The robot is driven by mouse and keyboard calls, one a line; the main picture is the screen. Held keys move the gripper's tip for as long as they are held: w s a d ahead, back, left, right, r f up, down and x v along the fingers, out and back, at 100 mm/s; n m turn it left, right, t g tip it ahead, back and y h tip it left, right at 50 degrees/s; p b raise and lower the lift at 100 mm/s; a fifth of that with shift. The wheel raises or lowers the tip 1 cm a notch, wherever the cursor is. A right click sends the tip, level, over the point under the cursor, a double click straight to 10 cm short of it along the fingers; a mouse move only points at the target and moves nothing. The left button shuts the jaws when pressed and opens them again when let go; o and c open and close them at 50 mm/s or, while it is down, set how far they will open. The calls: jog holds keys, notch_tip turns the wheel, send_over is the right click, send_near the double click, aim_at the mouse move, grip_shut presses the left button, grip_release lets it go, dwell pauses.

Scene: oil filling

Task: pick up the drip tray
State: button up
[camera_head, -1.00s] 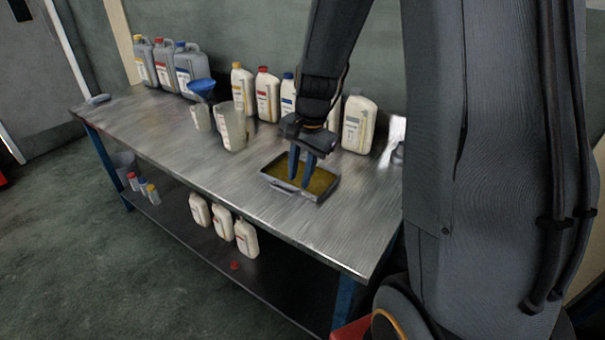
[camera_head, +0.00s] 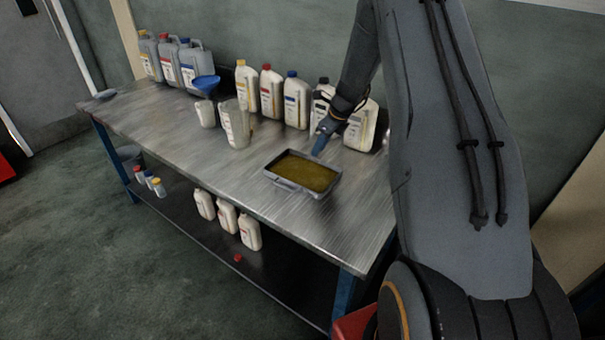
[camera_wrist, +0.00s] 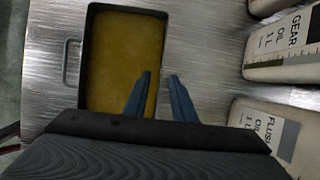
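The drip tray (camera_head: 297,189) is a shallow dark rectangular tray on the metal table, filled with yellow-brown oil. My gripper (camera_head: 319,149) is at its back right side, fingers pointing down toward the rim. In the wrist view the tray (camera_wrist: 128,8) fills the upper left, with a thin handle on its left side. There my gripper (camera_wrist: 160,76) is open, with a narrow gap between two blue fingers. The left finger shows over the oil and the right one over the bare table, with the tray's right wall between them. I cannot tell whether they touch it.
White oil bottles (camera_head: 297,102) stand behind the tray, some close behind my gripper. Grey jugs (camera_head: 196,66) are at the far left. The table front (camera_head: 240,185) is clear.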

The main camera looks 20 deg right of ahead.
jog(key=shift+d+p+x, duration=0.15)
jog(key=shift+p+x, duration=0.35)
jog(key=shift+x, duration=0.65)
jog(key=shift+d+p+x, duration=0.1)
jog(key=shift+p+x, duration=0.35)
jog(key=shift+x, duration=0.7)
jog(key=shift+f, duration=0.1)
grip_shut()
